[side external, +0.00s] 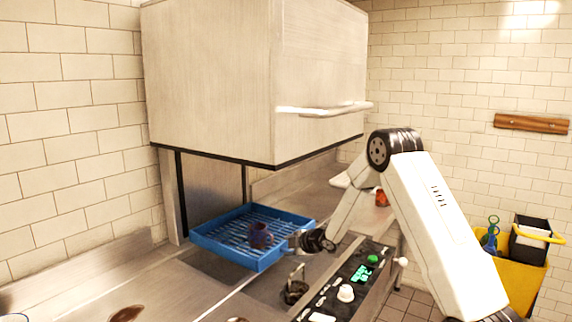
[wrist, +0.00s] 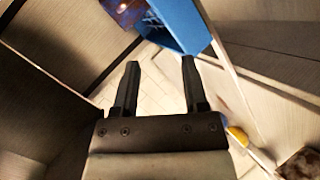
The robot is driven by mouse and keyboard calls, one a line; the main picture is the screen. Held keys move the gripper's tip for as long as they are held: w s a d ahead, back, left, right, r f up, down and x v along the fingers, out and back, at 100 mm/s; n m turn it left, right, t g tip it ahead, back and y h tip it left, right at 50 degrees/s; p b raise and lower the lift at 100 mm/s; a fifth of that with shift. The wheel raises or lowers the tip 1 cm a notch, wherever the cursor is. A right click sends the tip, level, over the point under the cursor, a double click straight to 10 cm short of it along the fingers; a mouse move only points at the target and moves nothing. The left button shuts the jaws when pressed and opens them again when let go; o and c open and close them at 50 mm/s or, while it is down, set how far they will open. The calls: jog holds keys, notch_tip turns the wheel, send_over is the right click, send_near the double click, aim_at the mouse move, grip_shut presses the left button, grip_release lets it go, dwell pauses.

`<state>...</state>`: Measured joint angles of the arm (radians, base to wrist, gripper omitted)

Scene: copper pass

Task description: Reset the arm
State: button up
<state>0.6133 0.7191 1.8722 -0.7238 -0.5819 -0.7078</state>
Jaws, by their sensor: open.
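My arm reaches in from the right in the side external view, with my gripper (side external: 291,241) low at the right edge of a blue dish rack (side external: 222,252). A dark purple-brown mug (side external: 261,236) stands in the rack, a little left of my gripper. In the wrist view my gripper (wrist: 159,60) has its two dark fingers apart, with nothing between them. Part of the blue rack (wrist: 178,28) shows just beyond the fingertips, with the mug probably at the top edge. Whether a finger touches the rack is unclear.
A large steel hood (side external: 215,80) hangs raised above the rack. A control panel (side external: 335,292) with green displays and knobs lies in front, beside a small dark object (side external: 295,290). A yellow bin (side external: 515,275) with a black container stands at the right. The left counter is mostly clear.

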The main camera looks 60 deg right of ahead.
jog(key=s+a+r+m+g, duration=0.2)
jog(key=s+a+m+g, duration=0.3)
jog(key=a, duration=0.9)
jog(key=s+a+m+g+y, duration=0.2)
jog(key=s+a+m+g, duration=0.2)
jog(key=s+a, duration=0.9)
jog(key=s+m, duration=0.1)
jog(key=s, duration=0.3)
jog(key=shift+s+a+m, duration=0.25)
jog(key=shift+a+m, duration=0.1)
jog(key=shift+m, duration=0.05)
